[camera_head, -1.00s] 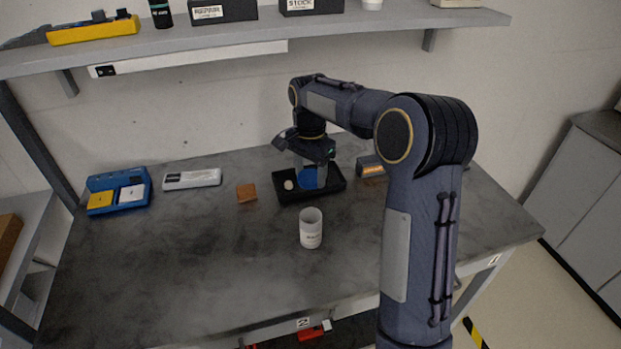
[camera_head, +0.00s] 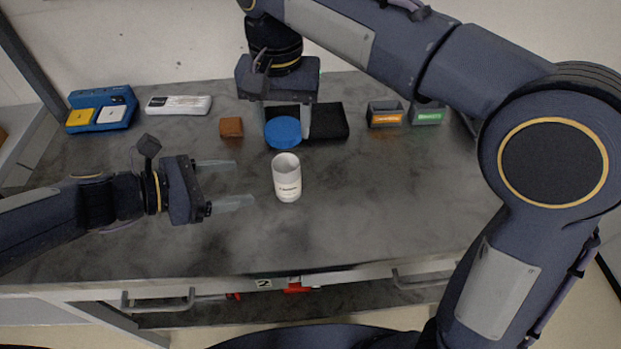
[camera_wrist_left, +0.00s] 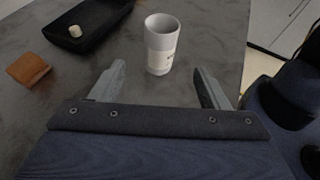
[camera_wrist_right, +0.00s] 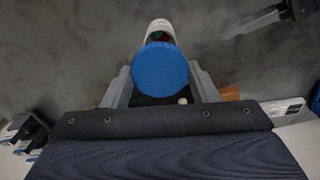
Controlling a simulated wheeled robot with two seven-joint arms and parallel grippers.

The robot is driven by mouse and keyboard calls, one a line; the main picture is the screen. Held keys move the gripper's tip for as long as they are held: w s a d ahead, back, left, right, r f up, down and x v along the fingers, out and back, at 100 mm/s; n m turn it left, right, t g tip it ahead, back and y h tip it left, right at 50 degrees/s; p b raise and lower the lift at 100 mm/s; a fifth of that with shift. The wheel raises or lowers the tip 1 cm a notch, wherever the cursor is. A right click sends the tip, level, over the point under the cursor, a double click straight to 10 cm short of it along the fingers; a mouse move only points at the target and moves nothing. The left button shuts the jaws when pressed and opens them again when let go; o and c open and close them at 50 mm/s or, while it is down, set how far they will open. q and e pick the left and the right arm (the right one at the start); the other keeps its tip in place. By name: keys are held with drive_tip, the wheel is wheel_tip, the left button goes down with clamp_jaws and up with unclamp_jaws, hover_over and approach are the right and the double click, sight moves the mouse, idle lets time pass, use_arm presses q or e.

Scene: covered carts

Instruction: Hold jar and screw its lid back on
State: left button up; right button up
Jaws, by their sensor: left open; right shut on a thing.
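The white jar (camera_head: 287,180) stands upright and open on the grey table; it also shows in the left wrist view (camera_wrist_left: 161,50), ahead of and between the fingers. My left gripper (camera_head: 232,184) is open, pointing at the jar from the left, with its fingertips short of it. My right gripper (camera_head: 281,115) is shut on the blue lid (camera_head: 283,132) and holds it above the table, behind the jar in the head view. In the right wrist view the blue lid (camera_wrist_right: 160,69) sits between the fingers and partly covers the jar (camera_wrist_right: 159,29). Something red and green shows inside the jar.
A black tray (camera_head: 330,121) lies behind the jar; a pale round piece in it shows in the left wrist view (camera_wrist_left: 75,31). A brown block (camera_head: 231,127), a white device (camera_head: 179,105) and a blue holder (camera_head: 102,122) are at back left. Two labelled bins (camera_head: 385,114) stand at back right. The front table is clear.

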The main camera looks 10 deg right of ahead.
idle(0.3)
use_arm(q)
drive_tip(key=x, duration=1.2)
use_arm(e)
drive_tip(key=shift+a, duration=0.1)
use_arm(q)
drive_tip(key=c, duration=1.5)
use_arm(e)
hover_over(285, 155)
drive_tip(key=s, duration=0.2)
drive_tip(key=shift+s+f, duration=0.1)
drive_tip(key=shift+f, duration=2.4)
drive_tip(key=shift+f, duration=0.9)
use_arm(q)
clamp_jaws()
use_arm(e)
drive_tip(key=shift+f, duration=0.55)
